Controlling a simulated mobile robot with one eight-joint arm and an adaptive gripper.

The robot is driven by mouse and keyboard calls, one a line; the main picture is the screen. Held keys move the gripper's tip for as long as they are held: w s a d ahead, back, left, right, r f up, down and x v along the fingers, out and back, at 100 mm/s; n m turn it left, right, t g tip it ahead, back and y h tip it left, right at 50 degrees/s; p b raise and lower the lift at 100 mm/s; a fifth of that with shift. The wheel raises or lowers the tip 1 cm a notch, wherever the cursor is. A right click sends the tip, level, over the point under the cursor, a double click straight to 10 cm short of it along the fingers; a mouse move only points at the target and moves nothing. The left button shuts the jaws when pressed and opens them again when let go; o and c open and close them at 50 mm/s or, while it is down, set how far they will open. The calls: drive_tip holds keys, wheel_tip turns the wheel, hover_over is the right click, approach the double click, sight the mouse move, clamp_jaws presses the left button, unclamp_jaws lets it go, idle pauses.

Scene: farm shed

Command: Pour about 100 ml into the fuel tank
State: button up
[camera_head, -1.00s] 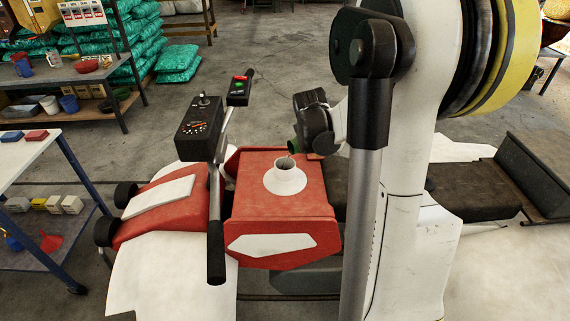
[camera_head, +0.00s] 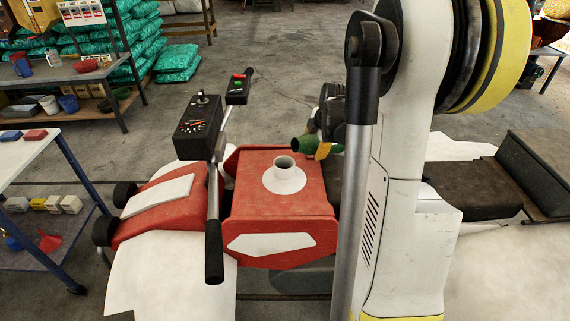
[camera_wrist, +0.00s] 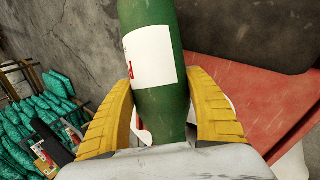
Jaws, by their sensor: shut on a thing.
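The fuel tank (camera_head: 240,215) is the red box on the vehicle in the head view. Its white filler neck (camera_head: 286,172) stands open on top. My gripper (camera_head: 326,149) is beside the tank's upper right, mostly hidden behind my own arm. It is shut on a green bottle (camera_head: 304,144), whose end points left, above and to the right of the filler neck and apart from it. In the wrist view the bottle (camera_wrist: 160,112) sits between the yellow fingers, with a white label facing the camera. The liquid inside cannot be seen.
A black control box (camera_head: 199,127) and steering bar (camera_head: 215,220) stand left of the filler neck. A white-topped table (camera_head: 25,155) is at the left edge. A shelf (camera_head: 75,75) and green sacks (camera_head: 177,62) are behind. The floor behind the tank is clear.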

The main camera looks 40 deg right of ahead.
drive_tip(key=shift+a+r+y, duration=0.1)
drive_tip(key=shift+r+y, duration=0.1)
drive_tip(key=shift+y, duration=0.2)
drive_tip(key=shift+a, duration=0.1)
idle(1.5)
